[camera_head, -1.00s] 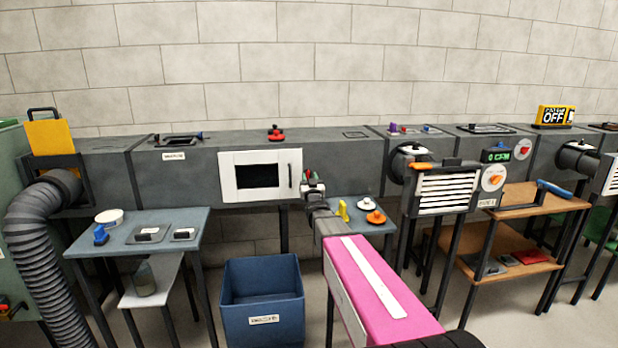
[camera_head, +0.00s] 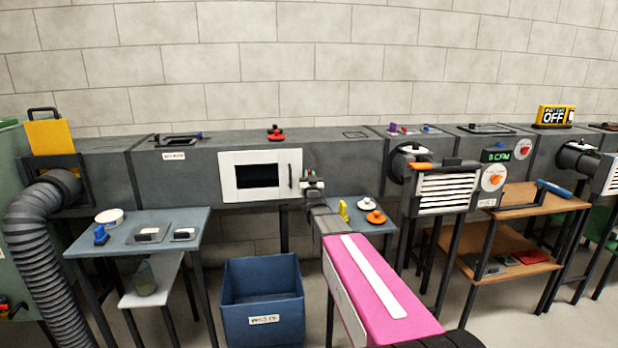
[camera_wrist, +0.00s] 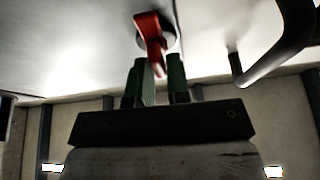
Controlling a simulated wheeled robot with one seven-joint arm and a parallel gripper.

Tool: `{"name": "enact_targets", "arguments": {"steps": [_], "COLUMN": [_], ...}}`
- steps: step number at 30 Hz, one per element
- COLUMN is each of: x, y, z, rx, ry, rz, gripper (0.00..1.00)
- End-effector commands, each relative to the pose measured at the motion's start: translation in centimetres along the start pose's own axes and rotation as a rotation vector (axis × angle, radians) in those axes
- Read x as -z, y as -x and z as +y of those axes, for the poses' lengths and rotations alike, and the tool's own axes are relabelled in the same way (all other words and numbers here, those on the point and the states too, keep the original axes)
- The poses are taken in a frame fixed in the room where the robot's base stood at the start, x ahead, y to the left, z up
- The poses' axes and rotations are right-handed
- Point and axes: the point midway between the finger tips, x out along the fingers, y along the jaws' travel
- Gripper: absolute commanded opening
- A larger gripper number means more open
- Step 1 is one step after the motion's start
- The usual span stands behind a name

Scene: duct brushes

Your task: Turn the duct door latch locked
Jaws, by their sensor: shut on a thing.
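The white duct door (camera_head: 230,188) with a dark window is closed against the grey duct in the head view. Its dark handle (camera_head: 290,176) is near the right edge, and it also shows in the wrist view as a thick bar (camera_wrist: 270,62). The red latch (camera_wrist: 150,28) on a round base sits on the white surface in the wrist view. My gripper (camera_wrist: 155,80), with green fingertips, is shut on the latch's lower end. In the head view my gripper (camera_head: 312,184) is at the door's right edge and hides most of the latch.
A blue bin (camera_head: 262,312) stands on the floor below the door. A small table (camera_head: 345,215) with a yellow piece and an orange knob is behind my arm. A louvred vent (camera_head: 447,192) is to the right, and a side table (camera_head: 140,225) is to the left.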

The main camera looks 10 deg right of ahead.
Motion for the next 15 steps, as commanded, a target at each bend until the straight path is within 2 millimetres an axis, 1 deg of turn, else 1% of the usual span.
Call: {"name": "enact_targets", "arguments": {"steps": [8, 15], "x": [-0.01, -0.03], "y": [0.05, 0.08], "z": [0.01, 0.08], "rx": [-0.077, -0.164], "ry": [-0.187, -0.398], "rz": [0.000, -0.001], "gripper": [0.00, 0.00]}}
